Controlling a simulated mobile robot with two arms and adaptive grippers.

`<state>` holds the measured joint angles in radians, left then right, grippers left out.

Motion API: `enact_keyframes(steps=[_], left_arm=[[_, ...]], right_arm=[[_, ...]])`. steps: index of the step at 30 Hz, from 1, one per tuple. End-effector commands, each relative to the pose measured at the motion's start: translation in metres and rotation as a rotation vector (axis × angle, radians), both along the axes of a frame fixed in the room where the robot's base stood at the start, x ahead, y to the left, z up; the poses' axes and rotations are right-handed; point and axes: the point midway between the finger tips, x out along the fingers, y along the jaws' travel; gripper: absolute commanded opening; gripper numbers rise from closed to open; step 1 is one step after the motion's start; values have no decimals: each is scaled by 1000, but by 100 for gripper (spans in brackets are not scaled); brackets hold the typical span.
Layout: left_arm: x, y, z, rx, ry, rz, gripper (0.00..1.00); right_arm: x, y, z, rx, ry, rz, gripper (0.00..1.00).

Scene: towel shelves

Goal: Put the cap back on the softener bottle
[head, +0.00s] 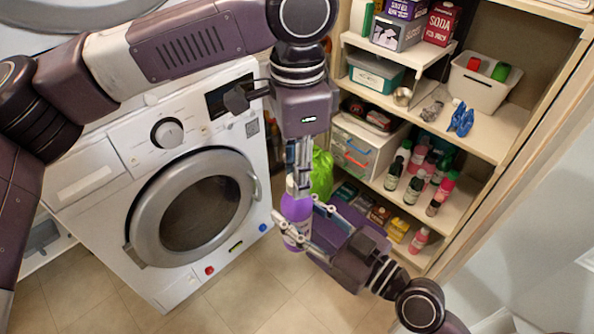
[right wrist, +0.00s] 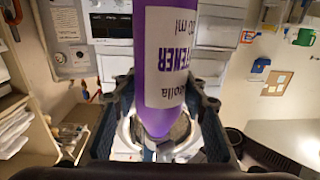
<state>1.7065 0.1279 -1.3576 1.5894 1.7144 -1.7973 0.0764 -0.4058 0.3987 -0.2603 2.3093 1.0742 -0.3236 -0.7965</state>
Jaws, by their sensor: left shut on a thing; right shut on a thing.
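The purple softener bottle (head: 296,208) stands upright in the air in front of the washing machine. My right gripper (head: 300,224) comes in from the lower right and is shut around the bottle's body. In the right wrist view the bottle (right wrist: 150,105) fills the middle, its white label upside down, between the two dark fingers. My left gripper (head: 299,184) points straight down right above the bottle and is shut at its top. The cap is hidden between the left fingers, and I cannot tell whether it touches the neck.
A white washing machine (head: 93,160) with a round door stands at the left. Open shelves (head: 475,138) with bottles, boxes and bins are at the right. A bright green bag (head: 321,172) is just behind the bottle. Tiled floor (head: 235,290) is clear in front.

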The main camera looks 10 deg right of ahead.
Motion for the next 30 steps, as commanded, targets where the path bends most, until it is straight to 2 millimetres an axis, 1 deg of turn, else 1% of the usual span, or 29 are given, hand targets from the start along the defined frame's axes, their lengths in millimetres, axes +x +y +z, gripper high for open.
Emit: enact_keyframes(steps=[1,4,8,9,14,15,24,26,29,30], left_arm=[[1,0,0,-1,0,-82,0],[1,0,0,0,-1,-226,0],[1,1,0,1,-4,-223,0],[1,1,0,1,-4,-222,25],[1,0,0,1,-3,-221,43],[1,0,0,1,-3,-221,44],[1,0,3,0,-2,-221,44],[1,0,7,0,-3,-221,44],[1,-1,22,-1,-4,-221,44],[1,0,30,-1,-5,-220,44]], right_arm=[[0,0,1,1,-2,0,0],[0,0,1,1,-2,0,0],[0,0,1,1,-2,0,0],[0,0,1,1,-2,0,0],[0,0,1,1,-2,0,0],[0,0,1,1,-2,0,0],[0,0,1,1,-2,0,0],[0,0,1,1,-2,0,0],[0,0,1,1,-2,0,0],[0,0,1,1,-2,0,0]])
